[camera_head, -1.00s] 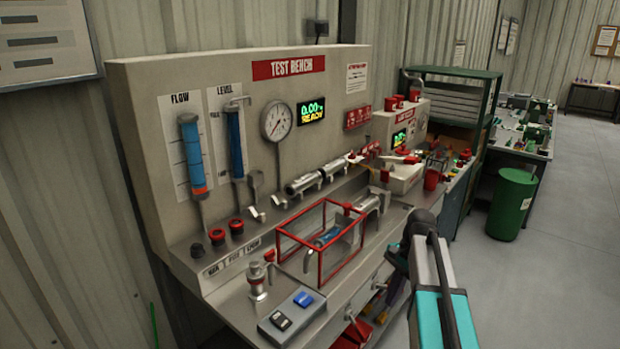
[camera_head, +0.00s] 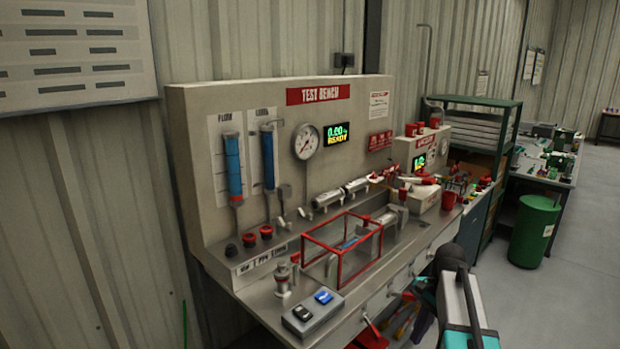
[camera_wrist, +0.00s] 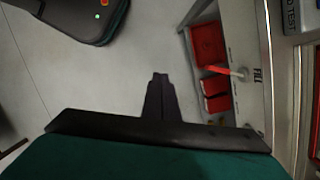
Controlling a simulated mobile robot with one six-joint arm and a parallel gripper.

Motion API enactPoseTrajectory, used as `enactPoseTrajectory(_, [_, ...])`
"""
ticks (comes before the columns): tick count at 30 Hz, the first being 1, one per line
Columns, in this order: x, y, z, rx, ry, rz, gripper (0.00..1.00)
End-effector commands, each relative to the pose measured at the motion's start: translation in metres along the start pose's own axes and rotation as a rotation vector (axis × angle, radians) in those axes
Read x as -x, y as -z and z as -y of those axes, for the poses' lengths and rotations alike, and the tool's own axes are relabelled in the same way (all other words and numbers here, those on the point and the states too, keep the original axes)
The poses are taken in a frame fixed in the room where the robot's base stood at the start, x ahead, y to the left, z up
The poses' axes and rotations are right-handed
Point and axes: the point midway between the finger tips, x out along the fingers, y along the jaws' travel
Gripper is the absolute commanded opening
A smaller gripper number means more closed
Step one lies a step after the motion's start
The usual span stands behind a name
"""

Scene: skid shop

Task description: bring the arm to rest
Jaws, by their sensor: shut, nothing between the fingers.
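In the head view my arm shows at the lower right, a teal and grey link with a dark joint, in front of the test bench's right part. My gripper (camera_wrist: 160,80) shows in the wrist view, its dark fingers together at the middle and nothing between them. It is over grey floor, left of the bench front. The fingertips are not clearly visible in the head view.
The test bench (camera_head: 250,108) stands against the wall with a red-framed cage (camera_head: 303,243) and a switch box (camera_head: 312,312). Red bins (camera_wrist: 207,45) lie close right of the gripper. A green barrel (camera_head: 535,230) stands at the right; grey floor (camera_head: 580,285) there is clear.

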Motion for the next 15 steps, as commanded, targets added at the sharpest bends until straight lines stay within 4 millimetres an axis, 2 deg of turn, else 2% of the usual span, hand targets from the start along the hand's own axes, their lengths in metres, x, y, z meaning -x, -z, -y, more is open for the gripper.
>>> enactPoseTrajectory(5, [-0.004, -0.005, 0.003, 0.010, -0.005, 0.002, 0.00])
enactPoseTrajectory(15, [-0.038, -0.018, 0.004, 0.026, -0.049, 0.031, 0.00])
